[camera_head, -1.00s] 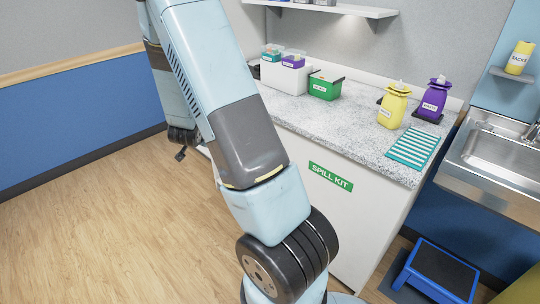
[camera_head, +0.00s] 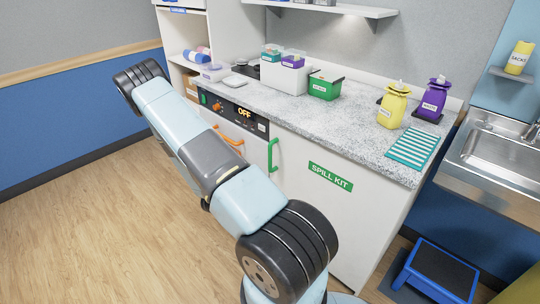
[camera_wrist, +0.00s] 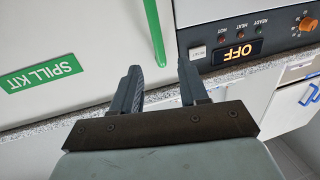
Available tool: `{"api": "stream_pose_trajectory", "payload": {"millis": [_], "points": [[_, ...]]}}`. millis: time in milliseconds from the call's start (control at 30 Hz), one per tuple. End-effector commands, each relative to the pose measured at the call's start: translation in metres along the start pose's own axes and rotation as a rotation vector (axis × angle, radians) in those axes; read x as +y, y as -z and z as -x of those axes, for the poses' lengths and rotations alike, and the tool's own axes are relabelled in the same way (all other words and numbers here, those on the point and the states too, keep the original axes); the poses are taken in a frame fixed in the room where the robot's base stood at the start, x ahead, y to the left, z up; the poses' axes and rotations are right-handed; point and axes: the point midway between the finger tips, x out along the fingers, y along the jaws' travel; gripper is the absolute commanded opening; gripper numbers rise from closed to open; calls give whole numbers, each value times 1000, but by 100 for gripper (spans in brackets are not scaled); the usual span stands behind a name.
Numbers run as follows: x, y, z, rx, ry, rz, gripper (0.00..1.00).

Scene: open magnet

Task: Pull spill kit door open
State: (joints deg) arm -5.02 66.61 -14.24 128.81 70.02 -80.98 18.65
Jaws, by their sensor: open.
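The spill kit door (camera_head: 310,205) is a white cabinet front below the counter with a green "SPILL KIT" label (camera_head: 330,176). It looks closed. Its vertical green handle (camera_head: 272,155) is at the door's left side. In the wrist view, the tilted picture shows the label (camera_wrist: 41,75) at left and the green handle (camera_wrist: 154,30) at top centre. My gripper (camera_wrist: 160,68) is open and empty. The handle's near end appears just beyond the gap between the fingertips; I see no contact. In the head view my arm hides the gripper.
Left of the door is an appliance with an "OFF" display (camera_head: 244,113) and an orange handle (camera_head: 228,135). The speckled counter (camera_head: 340,120) above holds a green box (camera_head: 325,87) and yellow (camera_head: 393,106) and purple bottles. A blue step stool (camera_head: 440,272) stands at right. Floor at left is clear.

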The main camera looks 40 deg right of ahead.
Motion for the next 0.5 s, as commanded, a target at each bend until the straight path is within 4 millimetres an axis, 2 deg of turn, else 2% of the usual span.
{"api": "stream_pose_trajectory", "payload": {"millis": [233, 500], "points": [[4, -2, -12, 25, -5, 9, 44], [5, 0, -56, 24, -6, 9, 44]]}}
